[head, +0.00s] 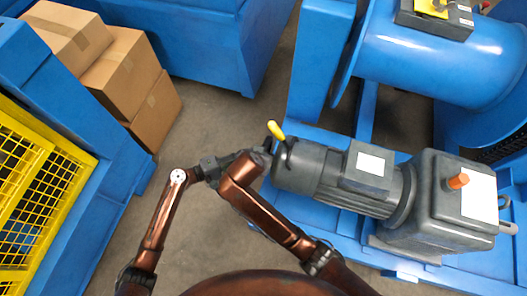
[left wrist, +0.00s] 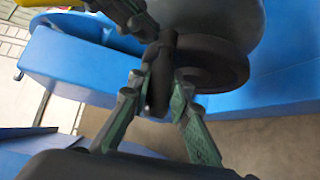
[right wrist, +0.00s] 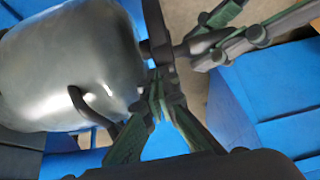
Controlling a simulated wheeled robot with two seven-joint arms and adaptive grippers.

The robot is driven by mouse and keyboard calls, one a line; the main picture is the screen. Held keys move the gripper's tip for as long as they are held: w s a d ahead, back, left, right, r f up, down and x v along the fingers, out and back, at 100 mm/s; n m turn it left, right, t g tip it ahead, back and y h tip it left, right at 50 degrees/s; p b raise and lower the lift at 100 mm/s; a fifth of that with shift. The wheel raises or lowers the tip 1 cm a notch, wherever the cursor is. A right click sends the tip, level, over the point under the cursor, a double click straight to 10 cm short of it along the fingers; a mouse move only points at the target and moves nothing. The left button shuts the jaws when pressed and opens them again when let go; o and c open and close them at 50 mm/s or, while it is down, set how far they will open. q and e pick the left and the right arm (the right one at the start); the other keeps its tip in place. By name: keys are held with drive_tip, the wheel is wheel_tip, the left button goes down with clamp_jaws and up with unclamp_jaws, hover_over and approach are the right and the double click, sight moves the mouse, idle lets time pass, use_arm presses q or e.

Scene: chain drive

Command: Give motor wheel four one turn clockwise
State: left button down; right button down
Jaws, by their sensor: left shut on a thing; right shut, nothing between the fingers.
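The grey motor (head: 330,175) lies on the blue frame. At its left end is a dark hand wheel (left wrist: 160,75), seen nearly edge-on in the left wrist view. It also shows as a narrow dark bar in the right wrist view (right wrist: 155,30). In the head view, my arms largely hide it. No number is readable on the wheel.
A yellow-tipped lever (head: 277,130) stands out by the motor's wheel end. An orange cap (head: 458,181) sits on the gearbox (head: 440,215). Cardboard boxes (head: 120,65) and a yellow mesh guard (head: 35,180) are at the left. Floor between is clear.

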use_arm(q)
drive_tip(key=shift+w+f, duration=0.1)
drive_tip(key=shift+f, duration=0.1)
drive_tip(key=c, duration=2)
unclamp_jaws()
drive_tip(key=shift+w+d, duration=0.1)
drive_tip(key=shift+o, duration=1.2)
drive_tip(key=shift+r, duration=0.1)
drive_tip(key=shift+a, duration=0.2)
